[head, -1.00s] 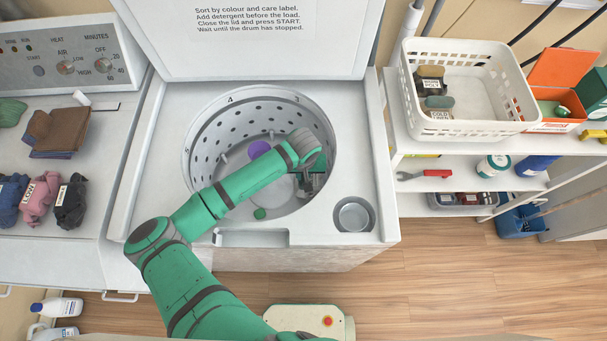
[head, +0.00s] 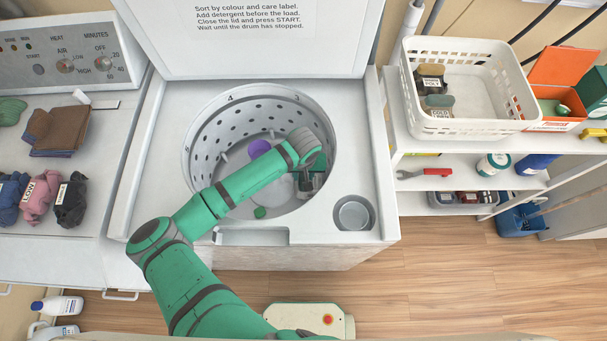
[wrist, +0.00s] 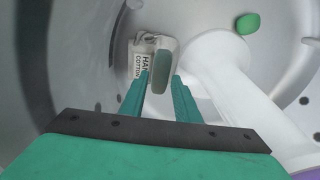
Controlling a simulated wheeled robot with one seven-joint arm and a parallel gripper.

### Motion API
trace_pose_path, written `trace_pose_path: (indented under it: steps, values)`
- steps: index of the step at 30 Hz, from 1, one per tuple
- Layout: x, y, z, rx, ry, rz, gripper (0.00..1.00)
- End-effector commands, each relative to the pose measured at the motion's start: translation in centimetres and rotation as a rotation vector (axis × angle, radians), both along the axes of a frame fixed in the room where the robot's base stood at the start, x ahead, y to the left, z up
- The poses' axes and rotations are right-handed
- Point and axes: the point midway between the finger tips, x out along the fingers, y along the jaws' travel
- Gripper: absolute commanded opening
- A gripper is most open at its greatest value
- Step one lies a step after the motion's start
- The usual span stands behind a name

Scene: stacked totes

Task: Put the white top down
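The white top (wrist: 164,46) shows in the wrist view as a small pale bundle with a grey-green end. Its label (wrist: 140,62), reading "HAND COTTON" in part, hangs beside the left finger. My gripper (wrist: 161,76) has its two teal fingers on either side of the bundle and appears shut on it. In the head view my gripper (head: 305,186) is down inside the right side of the washer drum (head: 215,150), and my arm hides much of it. Whether the top touches the drum floor cannot be told.
A purple item (head: 259,148) and a green item (head: 260,212) lie in the drum. A white column (wrist: 225,75) stands right of my fingers in the wrist view. The washer lid (head: 250,55) is up. A white basket (head: 470,128) with bundles stands on the shelf at right.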

Motion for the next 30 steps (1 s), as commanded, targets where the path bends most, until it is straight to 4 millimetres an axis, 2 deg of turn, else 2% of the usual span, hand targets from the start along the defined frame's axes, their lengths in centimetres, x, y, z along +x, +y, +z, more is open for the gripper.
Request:
trace_pose_path:
  steps: [5, 12, 18, 24, 30]
  values:
    - [-0.2, 0.0, 2.8, -0.002, -0.003, 0.0, 0.29]
    - [-0.8, 0.0, 7.8, -0.002, -0.003, 0.0, 0.29]
    - [-1.2, 0.0, 10.9, 0.0, -0.002, 0.0, 0.29]
    - [-1.4, 0.0, 12.4, 0.0, -0.001, 0.0, 0.29]
    - [-1.4, 0.0, 12.6, 0.0, -0.001, 0.0, 0.29]
